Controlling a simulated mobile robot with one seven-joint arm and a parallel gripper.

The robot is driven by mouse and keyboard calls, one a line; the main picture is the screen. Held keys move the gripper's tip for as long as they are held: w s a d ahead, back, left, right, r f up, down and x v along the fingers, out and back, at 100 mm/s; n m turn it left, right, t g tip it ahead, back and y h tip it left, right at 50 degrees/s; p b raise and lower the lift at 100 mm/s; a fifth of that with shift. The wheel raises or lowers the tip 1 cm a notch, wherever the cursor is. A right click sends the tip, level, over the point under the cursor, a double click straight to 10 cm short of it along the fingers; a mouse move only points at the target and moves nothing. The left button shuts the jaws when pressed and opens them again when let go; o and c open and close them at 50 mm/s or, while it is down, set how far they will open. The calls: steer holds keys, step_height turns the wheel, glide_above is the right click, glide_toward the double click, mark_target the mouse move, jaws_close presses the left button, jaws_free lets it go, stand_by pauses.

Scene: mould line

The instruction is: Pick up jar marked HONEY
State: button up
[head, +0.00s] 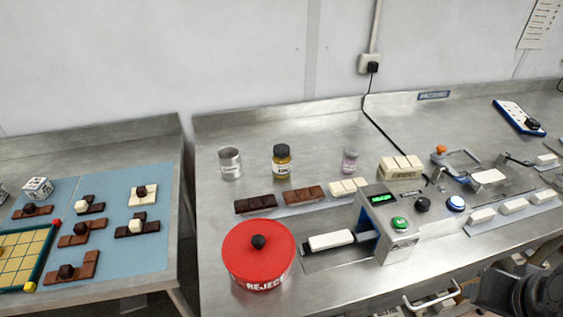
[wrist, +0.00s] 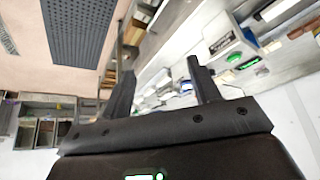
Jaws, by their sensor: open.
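A glass jar with a dark lid and amber contents (head: 282,161) stands upright at the back of the steel bench; its label is too small to read. To its left stands a grey metal tin (head: 230,163). To its right stands a smaller clear jar with pinkish contents (head: 350,159). My gripper (wrist: 160,72) shows in the wrist view with its two fingers apart and nothing between them. It is away from the jars, and no jar can be made out in the wrist view. Dark parts of my arm show at the lower right of the head view.
A red REJECT bin (head: 259,254) stands at the bench's front left. Chocolate bars (head: 304,195) lie in front of the jars. A grey machine with buttons (head: 390,222) stands right of them. A black cable (head: 383,130) runs down the wall. A separate table (head: 100,262) is at left.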

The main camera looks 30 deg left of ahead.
steer(key=o, duration=0.5)
